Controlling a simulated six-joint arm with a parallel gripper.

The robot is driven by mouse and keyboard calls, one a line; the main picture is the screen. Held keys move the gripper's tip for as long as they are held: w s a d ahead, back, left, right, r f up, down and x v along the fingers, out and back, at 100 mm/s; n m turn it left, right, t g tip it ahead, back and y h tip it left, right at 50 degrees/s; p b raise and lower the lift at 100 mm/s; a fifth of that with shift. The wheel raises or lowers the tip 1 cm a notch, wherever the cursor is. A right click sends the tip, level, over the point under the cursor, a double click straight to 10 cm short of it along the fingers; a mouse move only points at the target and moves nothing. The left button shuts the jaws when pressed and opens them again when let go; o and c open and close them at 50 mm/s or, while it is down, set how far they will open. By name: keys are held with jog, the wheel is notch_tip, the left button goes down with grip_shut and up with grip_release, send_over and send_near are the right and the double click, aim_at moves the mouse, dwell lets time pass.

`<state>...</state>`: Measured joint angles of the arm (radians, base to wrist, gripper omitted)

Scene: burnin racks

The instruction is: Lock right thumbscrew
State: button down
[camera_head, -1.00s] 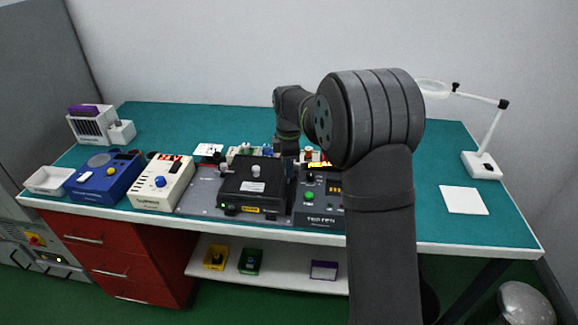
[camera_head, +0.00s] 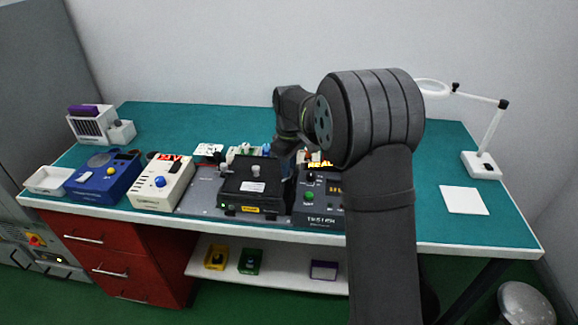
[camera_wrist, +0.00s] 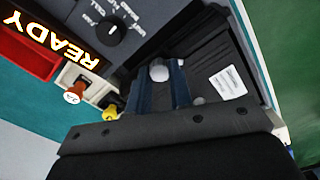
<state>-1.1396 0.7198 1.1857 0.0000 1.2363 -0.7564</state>
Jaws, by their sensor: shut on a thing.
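The right thumbscrew (camera_wrist: 159,70) shows as a silver round head in the wrist view, at the edge of a black fixture (camera_wrist: 205,55). My gripper (camera_wrist: 160,78) has its two dark blue fingers on either side of this head and is shut on it. How far the screw is turned cannot be told. In the head view the black fixture (camera_head: 245,185) sits on a grey plate, its lid lying flat with a silver knob on top. There, my wrist reaches down at the fixture's right side, and the fingers and the gripped screw cannot be made out.
A tester (camera_head: 318,208) with a lit display reading READY in the wrist view (camera_wrist: 55,40) and a black dial (camera_wrist: 112,30) stands close right of the fixture. A cream box (camera_head: 163,185) and a blue box (camera_head: 103,180) stand left. A magnifier lamp (camera_head: 482,165) stands right.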

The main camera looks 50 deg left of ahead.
jog(key=m, duration=0.5)
jog(key=shift+m, duration=2.6)
jog(key=c, duration=1.3)
grip_release()
jog(key=shift+r, duration=0.1)
notch_tip(320, 180, up, 17)
jog(key=shift+r, duration=0.15)
